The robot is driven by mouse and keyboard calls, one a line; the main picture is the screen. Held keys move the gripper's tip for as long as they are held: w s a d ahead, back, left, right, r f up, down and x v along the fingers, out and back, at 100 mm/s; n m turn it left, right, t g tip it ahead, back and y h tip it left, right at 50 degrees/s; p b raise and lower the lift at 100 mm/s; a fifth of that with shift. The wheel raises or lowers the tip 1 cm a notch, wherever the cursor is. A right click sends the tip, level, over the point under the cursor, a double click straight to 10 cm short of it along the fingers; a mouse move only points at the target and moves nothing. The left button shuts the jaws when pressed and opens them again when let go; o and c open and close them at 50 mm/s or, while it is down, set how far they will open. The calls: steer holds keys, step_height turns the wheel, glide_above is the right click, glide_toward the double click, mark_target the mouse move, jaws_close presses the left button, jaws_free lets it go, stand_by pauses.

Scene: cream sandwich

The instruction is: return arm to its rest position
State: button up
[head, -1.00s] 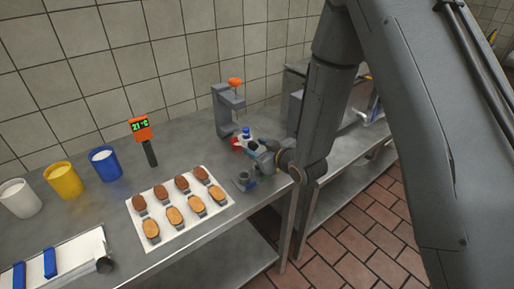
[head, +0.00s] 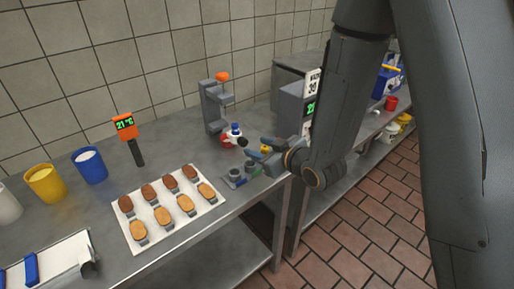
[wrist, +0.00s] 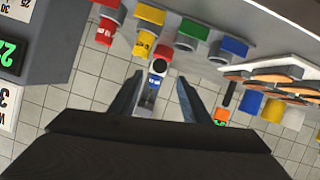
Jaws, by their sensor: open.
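My gripper (head: 256,152) is open at the end of my arm, above the right part of the steel table (head: 225,235). In the wrist view its two fingers (wrist: 160,98) stand apart. A narrow grey thing with a blue and white part (wrist: 154,78) shows in the gap, seemingly beyond the fingers; nothing appears gripped. In the head view a white, blue and red item (head: 234,134) stands just left of the fingers, by the grey stand with an orange knob (head: 215,103). A white tray (head: 177,232) bears brown and tan sandwich halves in two rows.
Small grey cups (head: 236,175) sit below my gripper near the table edge. Blue (head: 90,168) and yellow (head: 45,184) containers and an orange 21 °C thermometer (head: 125,125) stand left. Tiled floor lies right.

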steer(key=shift+d, duration=0.1)
steer(key=d+m+h, duration=0.1)
steer(key=d, duration=0.2)
steer(key=d+m+g+h, duration=0.1)
steer(key=d+h, duration=0.1)
steer(key=d, duration=0.1)
steer(key=d+m+h, duration=0.1)
steer(key=d, duration=0.2)
steer(key=shift+s+f+g, duration=0.1)
steer(key=shift+f+g, duration=0.05)
steer(key=shift+g, duration=0.15)
steer(key=s+d+r+m+g+h, duration=0.1)
steer(key=s+d+m+g+h, duration=0.1)
steer(key=s+d, duration=0.4)
steer(key=s+d+r+m+g+h, duration=0.2)
steer(key=s+d+m+g, duration=0.3)
steer(key=s, duration=0.7)
steer(key=shift+s+d+r+g, duration=0.15)
steer(key=shift+d+r+g, duration=0.2)
steer(key=shift+d, duration=0.55)
steer(key=shift+f, duration=0.1)
